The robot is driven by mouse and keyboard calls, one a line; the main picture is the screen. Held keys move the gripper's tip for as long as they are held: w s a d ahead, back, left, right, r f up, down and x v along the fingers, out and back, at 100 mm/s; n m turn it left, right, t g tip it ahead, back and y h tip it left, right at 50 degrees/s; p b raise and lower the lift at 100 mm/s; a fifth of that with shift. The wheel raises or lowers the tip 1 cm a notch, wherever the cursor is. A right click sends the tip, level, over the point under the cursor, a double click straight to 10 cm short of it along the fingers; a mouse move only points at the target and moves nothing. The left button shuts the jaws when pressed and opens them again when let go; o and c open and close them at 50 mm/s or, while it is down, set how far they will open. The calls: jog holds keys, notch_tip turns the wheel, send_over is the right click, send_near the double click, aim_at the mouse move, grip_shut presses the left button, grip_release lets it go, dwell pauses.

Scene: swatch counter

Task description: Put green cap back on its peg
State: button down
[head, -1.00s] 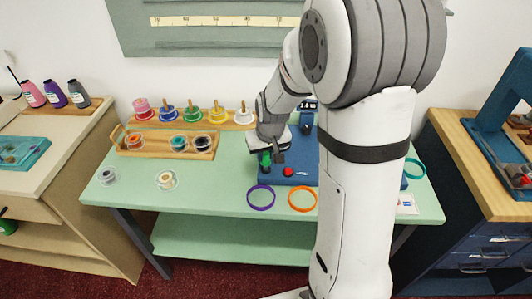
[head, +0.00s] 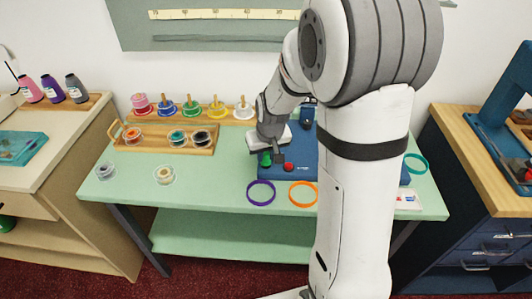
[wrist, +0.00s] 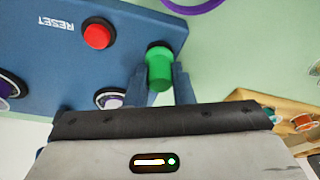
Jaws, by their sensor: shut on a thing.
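My gripper (wrist: 160,88) is shut on a green cap (wrist: 160,67), a short cylinder between its two fingers. The cap is at the edge of a blue panel (wrist: 40,50), with a dark ring at its far end; I cannot tell whether it touches the panel. In the head view the cap (head: 266,159) shows under my gripper (head: 271,156). At the back of the counter, a green base with an upright wooden peg (head: 190,106) stands in a row of coloured ones. I cannot tell which peg belongs to the cap.
A red button (wrist: 97,36) marked RESET sits on the panel close to my gripper. A purple ring (head: 261,192) and an orange ring (head: 303,194) lie in front. A wooden tray (head: 170,148) with several spools is to the left. The counter (head: 215,185) is clear at centre left.

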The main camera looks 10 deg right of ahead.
jog(key=c, duration=1.2)
grip_release()
jog(key=shift+o, duration=0.2)
jog(key=shift+r+p, duration=2.4)
jog(key=shift+r, duration=1.15)
